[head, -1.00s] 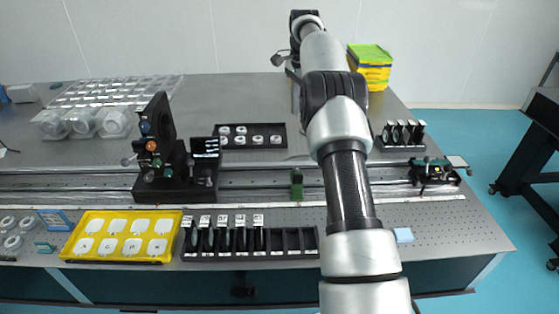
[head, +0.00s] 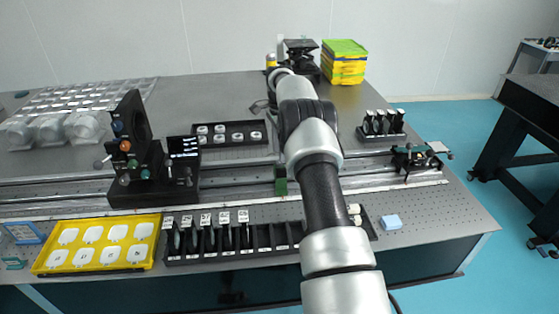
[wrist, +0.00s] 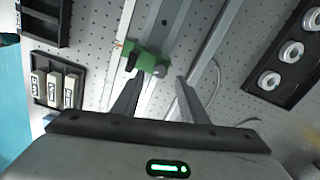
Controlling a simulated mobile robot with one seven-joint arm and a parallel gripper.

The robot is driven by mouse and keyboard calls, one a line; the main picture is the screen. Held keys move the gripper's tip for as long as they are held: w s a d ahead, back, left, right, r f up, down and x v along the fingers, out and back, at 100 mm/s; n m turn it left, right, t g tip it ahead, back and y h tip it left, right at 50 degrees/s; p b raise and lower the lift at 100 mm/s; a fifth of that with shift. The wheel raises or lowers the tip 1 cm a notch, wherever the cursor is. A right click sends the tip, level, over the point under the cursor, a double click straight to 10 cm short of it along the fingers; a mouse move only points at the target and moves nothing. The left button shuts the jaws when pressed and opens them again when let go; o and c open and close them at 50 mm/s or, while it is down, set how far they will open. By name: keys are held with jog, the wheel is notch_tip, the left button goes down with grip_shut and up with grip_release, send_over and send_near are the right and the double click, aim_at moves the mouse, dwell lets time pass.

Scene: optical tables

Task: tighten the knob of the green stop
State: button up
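The green stop (head: 280,181) sits on the long rail in the head view, just left of my arm. In the head view my gripper is not clearly seen.
On the rail, a black optical mount (head: 128,150) stands left and a small carriage (head: 415,160) right. A yellow tray (head: 45,262) and a black slotted rack (head: 205,258) lie in front. A black tray of round parts (head: 232,141) lies behind the rail.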

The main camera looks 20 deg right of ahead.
aim_at(279, 164)
jog(key=shift+f, duration=2)
grip_shut()
